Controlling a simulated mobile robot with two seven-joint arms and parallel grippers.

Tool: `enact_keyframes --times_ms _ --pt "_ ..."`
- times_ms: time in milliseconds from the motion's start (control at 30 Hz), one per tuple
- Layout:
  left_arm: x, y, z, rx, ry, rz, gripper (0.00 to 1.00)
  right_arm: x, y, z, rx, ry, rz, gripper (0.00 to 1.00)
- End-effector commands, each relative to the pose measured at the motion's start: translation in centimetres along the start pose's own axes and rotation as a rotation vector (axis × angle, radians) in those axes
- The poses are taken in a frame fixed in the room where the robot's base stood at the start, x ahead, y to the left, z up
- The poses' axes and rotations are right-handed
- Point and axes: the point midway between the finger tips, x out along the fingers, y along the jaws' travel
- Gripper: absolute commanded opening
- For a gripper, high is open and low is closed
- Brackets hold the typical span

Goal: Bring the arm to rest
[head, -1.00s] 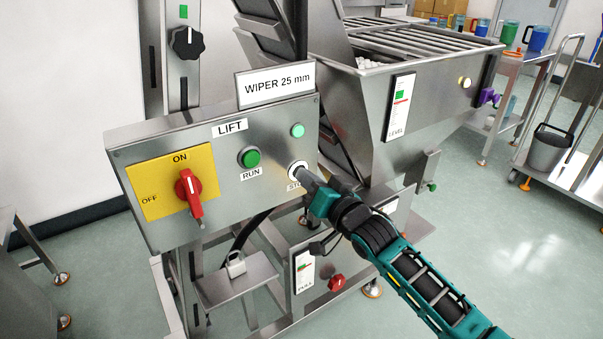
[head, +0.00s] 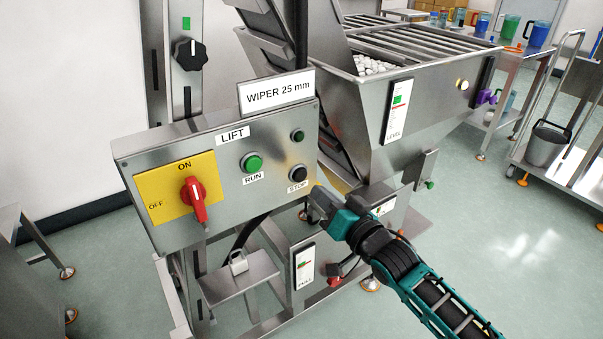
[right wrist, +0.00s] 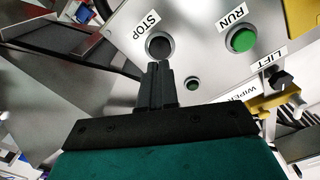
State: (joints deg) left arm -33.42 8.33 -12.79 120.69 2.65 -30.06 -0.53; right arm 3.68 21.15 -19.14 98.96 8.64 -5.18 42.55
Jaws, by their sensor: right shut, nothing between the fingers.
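My right gripper (head: 316,196) is shut and empty. In the head view it sits just below and right of the black STOP button (head: 298,174) on the LIFT control box (head: 230,205), apart from the button. In the right wrist view, the shut fingers (right wrist: 158,70) point toward the STOP button (right wrist: 160,45), which is in plain sight. My right arm reaches in from the lower right. My left gripper is not in view.
The box also has a green RUN button (head: 252,162), a small dark green lamp (head: 298,135) and a red ON/OFF switch (head: 194,198) standing at ON. A steel hopper (head: 420,110) with white pieces stands behind. Open floor (head: 500,240) lies at right.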

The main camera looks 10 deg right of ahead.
Motion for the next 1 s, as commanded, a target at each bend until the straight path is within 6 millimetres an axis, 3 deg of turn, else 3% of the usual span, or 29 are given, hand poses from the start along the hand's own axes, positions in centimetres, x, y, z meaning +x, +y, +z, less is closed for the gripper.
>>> enact_keyframes --times_ms 600,667,767,900,1000 --pt "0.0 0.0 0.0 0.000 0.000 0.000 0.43 -0.3 0.0 0.5 -0.004 -0.009 0.007 0.00" --pt "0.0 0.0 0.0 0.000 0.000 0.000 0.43 -1.0 0.0 1.5 -0.019 -0.028 0.020 0.00" --pt "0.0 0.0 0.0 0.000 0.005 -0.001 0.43 -3.3 0.0 4.6 -0.072 -0.093 0.062 0.00" --pt "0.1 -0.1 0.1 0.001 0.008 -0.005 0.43 -8.4 0.0 9.8 -0.194 -0.233 0.138 0.00" --pt "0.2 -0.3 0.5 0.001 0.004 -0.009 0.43 -11.9 -0.2 12.5 -0.275 -0.331 0.178 0.00"
